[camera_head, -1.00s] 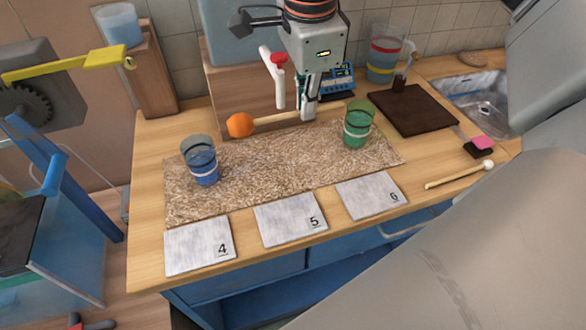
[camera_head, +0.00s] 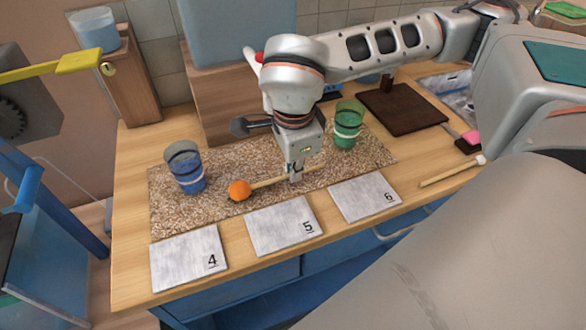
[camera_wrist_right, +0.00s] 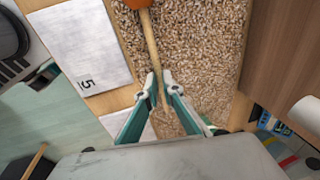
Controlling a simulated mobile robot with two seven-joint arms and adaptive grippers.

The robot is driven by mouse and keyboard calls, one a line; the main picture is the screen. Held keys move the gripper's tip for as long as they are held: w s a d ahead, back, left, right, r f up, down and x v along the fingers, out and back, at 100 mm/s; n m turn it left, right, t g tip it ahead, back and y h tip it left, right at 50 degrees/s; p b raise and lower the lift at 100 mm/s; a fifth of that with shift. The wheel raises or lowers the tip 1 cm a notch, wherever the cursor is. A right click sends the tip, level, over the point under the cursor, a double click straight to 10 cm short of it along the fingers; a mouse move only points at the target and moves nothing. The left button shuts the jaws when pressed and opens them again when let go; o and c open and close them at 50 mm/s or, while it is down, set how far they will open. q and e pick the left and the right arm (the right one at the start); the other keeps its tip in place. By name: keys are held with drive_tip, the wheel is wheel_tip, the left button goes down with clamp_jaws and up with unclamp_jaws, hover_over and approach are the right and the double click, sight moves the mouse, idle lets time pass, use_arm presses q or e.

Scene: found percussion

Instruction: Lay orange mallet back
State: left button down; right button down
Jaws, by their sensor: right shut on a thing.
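The orange mallet (camera_head: 239,190) has a round orange head and a pale wooden handle. My right gripper (camera_head: 295,178) is shut on its handle, over the front part of the speckled mat (camera_head: 225,165). In the right wrist view the fingertips (camera_wrist_right: 159,82) close on the handle, and the orange head (camera_wrist_right: 137,3) is cut off at the top edge. The mallet's head lies left of the gripper, near the mat's front edge, behind card 5. I cannot tell whether the mallet touches the mat. My left gripper is not in view.
A blue-banded cup (camera_head: 186,170) stands on the mat's left and a green cup (camera_head: 347,128) on its right. Cards 4 (camera_head: 188,260), 5 (camera_head: 284,226) and 6 (camera_head: 364,196) lie along the front. A white-tipped mallet (camera_head: 452,173) lies at right; a dark board (camera_head: 403,108) is behind.

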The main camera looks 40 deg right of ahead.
drive_tip(key=shift+f, duration=0.1)
drive_tip(key=shift+f, duration=0.1)
drive_tip(key=shift+f, duration=0.15)
drive_tip(key=c, duration=2.2)
unclamp_jaws()
